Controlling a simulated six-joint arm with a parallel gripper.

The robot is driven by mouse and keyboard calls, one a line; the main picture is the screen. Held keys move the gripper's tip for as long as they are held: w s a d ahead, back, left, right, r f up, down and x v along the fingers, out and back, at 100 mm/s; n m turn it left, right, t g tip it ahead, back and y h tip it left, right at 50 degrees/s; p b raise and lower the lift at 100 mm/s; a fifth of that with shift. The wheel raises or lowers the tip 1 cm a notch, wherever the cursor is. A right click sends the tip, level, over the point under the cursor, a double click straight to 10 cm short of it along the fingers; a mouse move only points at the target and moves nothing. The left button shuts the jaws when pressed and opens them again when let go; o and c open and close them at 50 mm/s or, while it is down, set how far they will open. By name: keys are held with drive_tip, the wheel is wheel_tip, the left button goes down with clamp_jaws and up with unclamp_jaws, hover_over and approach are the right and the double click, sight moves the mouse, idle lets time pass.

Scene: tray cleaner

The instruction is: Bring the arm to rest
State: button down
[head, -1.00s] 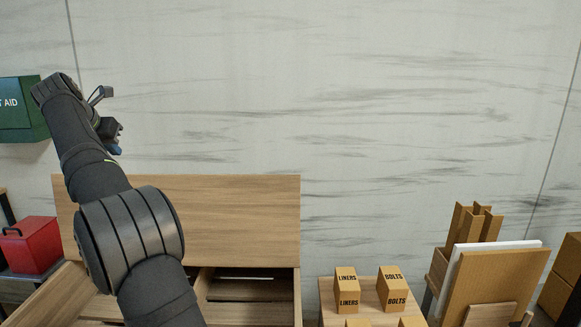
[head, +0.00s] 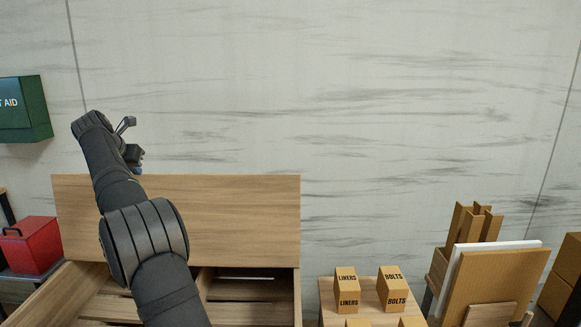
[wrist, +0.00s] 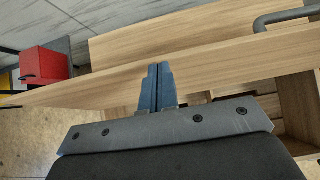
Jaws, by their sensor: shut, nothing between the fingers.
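My gripper (wrist: 157,72) shows in the wrist view with its two blue fingers pressed together and nothing between them. It hangs above the wooden tray unit, in front of its upright wooden back panel. In the head view my arm rises from the bottom edge, left of the middle, and leans up and to the left. There my gripper (head: 137,166) is small and mostly hidden behind the wrist, in front of the panel's upper edge.
The wooden unit (head: 240,210) has open compartments below the panel. A red box (head: 30,246) and a green first-aid box (head: 22,108) are at left. LINERS (head: 347,290) and BOLTS (head: 392,290) boxes stand at right, beside upright boards (head: 488,285). The wall area above is free.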

drive_tip(key=s+f+t, duration=0.1)
drive_tip(key=s+f, duration=0.3)
drive_tip(key=s, duration=0.5)
drive_tip(key=s+f+t, duration=0.1)
drive_tip(key=s+f, duration=0.4)
drive_tip(key=s, duration=0.4)
drive_tip(key=s+f+t, duration=0.1)
drive_tip(key=s+f, duration=0.3)
drive_tip(key=s, duration=0.5)
drive_tip(key=shift+s+f, duration=0.15)
drive_tip(key=shift+f, duration=0.1)
drive_tip(key=shift+r, duration=0.1)
drive_tip(key=w+r, duration=0.5)
drive_tip(key=w, duration=0.3)
drive_tip(key=w+r, duration=0.6)
drive_tip(key=w, duration=0.3)
drive_tip(key=shift+r, duration=0.15)
